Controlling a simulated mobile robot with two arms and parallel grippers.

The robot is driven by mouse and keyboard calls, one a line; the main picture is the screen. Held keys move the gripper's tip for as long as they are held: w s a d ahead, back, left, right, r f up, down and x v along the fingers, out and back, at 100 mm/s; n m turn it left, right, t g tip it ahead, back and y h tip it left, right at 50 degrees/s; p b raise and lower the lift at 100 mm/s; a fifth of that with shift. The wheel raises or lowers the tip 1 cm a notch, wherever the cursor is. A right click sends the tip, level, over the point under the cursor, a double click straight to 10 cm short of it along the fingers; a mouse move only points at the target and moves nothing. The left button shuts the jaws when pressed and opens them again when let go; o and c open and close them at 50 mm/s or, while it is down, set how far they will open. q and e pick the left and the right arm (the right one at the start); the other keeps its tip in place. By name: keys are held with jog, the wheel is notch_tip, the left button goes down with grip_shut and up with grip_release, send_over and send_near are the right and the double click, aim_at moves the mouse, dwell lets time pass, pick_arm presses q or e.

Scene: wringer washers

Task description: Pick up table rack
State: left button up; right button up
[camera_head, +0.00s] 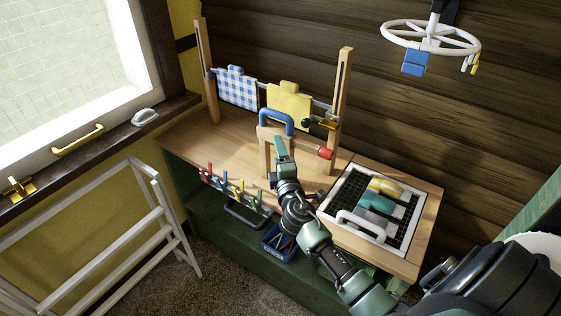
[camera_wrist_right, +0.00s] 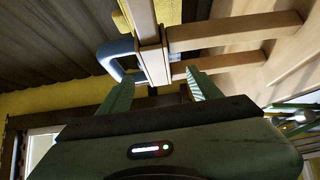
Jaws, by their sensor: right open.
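A wooden rack stands on the table, with a light wooden top piece (camera_head: 268,131), legs and a blue curved handle (camera_head: 272,114). In the right wrist view its wooden bars (camera_wrist_right: 225,35) and blue handle (camera_wrist_right: 113,58) show close up. My right gripper (camera_head: 281,147) is at the rack just below the handle. In the wrist view its two green fingers (camera_wrist_right: 160,90) are apart, with the rack's post between and beyond them. Contact cannot be told. My left gripper is not in view.
Behind the rack, two tall posts (camera_head: 342,90) carry a bar with a checked cloth (camera_head: 236,89) and a yellow cloth (camera_head: 290,106). A white-framed tray (camera_head: 333,217) is at right, and a row of coloured pegs (camera_head: 225,182) at the front edge. A grey drying frame (camera_head: 150,247) stands at left.

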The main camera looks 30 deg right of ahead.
aim_at(266, 130)
jog(key=shift+r+p+x, duration=0.2)
jog(key=shift+p+x, duration=0.4)
jog(key=shift+x, duration=2.95)
jog(key=shift+a, duration=0.1)
grip_shut()
jog(key=shift+w+r, duration=0.1)
jog(key=shift+r, duration=0.05)
